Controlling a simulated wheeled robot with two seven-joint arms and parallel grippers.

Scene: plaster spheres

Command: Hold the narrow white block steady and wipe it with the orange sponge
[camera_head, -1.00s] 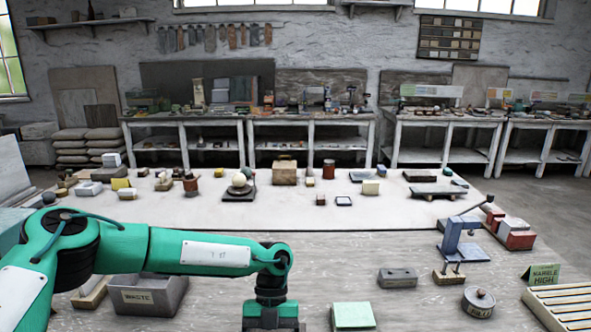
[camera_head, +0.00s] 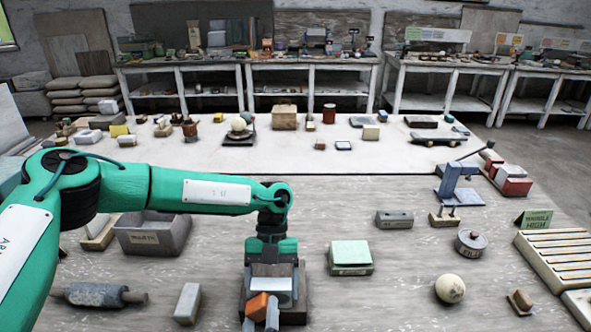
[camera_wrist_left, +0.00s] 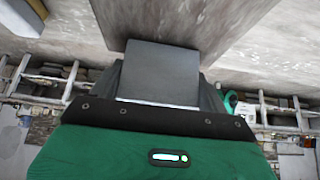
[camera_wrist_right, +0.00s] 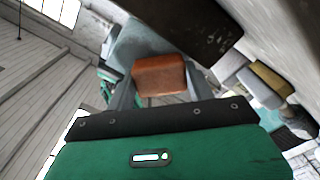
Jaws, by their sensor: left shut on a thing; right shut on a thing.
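My left gripper (camera_head: 272,282) reaches down over the near middle of the table and is shut on a narrow block. In the left wrist view the block (camera_wrist_left: 160,72) looks grey in shade, with its flat face between the fingers. My right gripper (camera_head: 260,322) enters at the bottom edge of the head view, shut on the orange sponge (camera_head: 257,304). The sponge (camera_wrist_right: 159,75) shows between the fingers in the right wrist view. The sponge is close beside the block; I cannot tell whether they touch. Part of the block is hidden by my left gripper.
A loose pale block (camera_head: 187,303) and a grey roller (camera_head: 96,295) lie at front left.

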